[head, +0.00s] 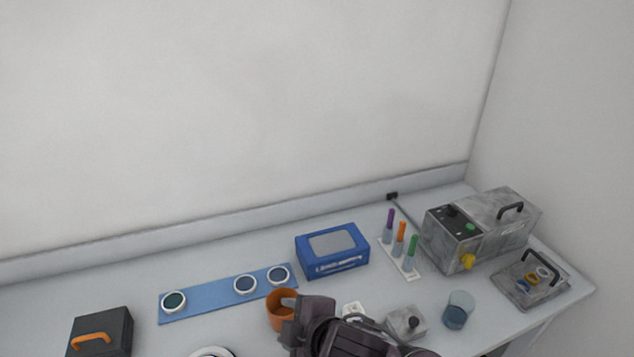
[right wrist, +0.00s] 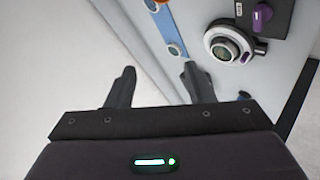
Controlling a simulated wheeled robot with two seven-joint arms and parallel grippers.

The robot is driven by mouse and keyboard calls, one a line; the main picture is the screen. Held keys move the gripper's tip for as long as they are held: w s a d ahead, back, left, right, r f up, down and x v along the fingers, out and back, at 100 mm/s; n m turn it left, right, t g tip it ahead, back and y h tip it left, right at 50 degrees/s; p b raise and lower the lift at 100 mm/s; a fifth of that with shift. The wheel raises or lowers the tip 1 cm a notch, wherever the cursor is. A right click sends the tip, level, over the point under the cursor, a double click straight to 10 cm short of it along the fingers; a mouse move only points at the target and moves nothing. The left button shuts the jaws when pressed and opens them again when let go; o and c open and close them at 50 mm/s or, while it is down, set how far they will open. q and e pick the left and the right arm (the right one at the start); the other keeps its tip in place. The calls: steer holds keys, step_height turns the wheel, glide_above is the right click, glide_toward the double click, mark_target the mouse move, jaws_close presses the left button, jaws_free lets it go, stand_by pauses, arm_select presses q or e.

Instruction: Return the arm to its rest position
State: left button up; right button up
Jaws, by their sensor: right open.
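My right arm reaches into the bottom middle of the head view, with the dark right gripper (head: 305,322) above the bench beside an orange pot. In the right wrist view the two fingers of the right gripper (right wrist: 158,76) stand wide apart with nothing between them. Past the fingers are a pale wall and the bench edge. My left arm and gripper do not show.
The white bench (head: 140,280) holds a blue mat (head: 210,298) with round optics, an orange pot (head: 279,312), a blue case (head: 332,250), coloured tubes (head: 401,236), a grey instrument (head: 475,232), a glass beaker (head: 458,310) and a dark box with an orange handle (head: 118,325). A white ringed device (right wrist: 229,42) shows in the wrist view.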

steer(key=s+d+f+m+g+h, duration=0.1)
steer(key=s+d+f+m+h, duration=0.2)
steer(key=d+m, duration=0.4)
steer(key=s+d+f+m+g+h, duration=0.15)
steer(key=s+d+m, duration=0.25)
steer(key=d, duration=0.5)
steer(key=s+d+f+m+g+h, duration=0.2)
steer(key=s+d+f+m, duration=0.15)
steer(key=d+m, duration=0.35)
step_height(320, 180, down, 33)
steer(key=s+d+n+g+b, duration=0.1)
steer(key=s+b, duration=0.2)
steer(key=b, duration=0.1)
steer(key=s+d+f+b, duration=0.1)
steer(key=s+f, duration=0.8)
steer(key=f, duration=0.2)
steer(key=s+d+f+g+b, duration=0.1)
steer(key=s+d+f+b, duration=0.1)
steer(key=s+f, duration=0.8)
steer(key=shift+s+d+f+b, duration=0.2)
steer(key=shift+d+f+b, duration=0.1)
steer(key=shift+f, duration=0.6)
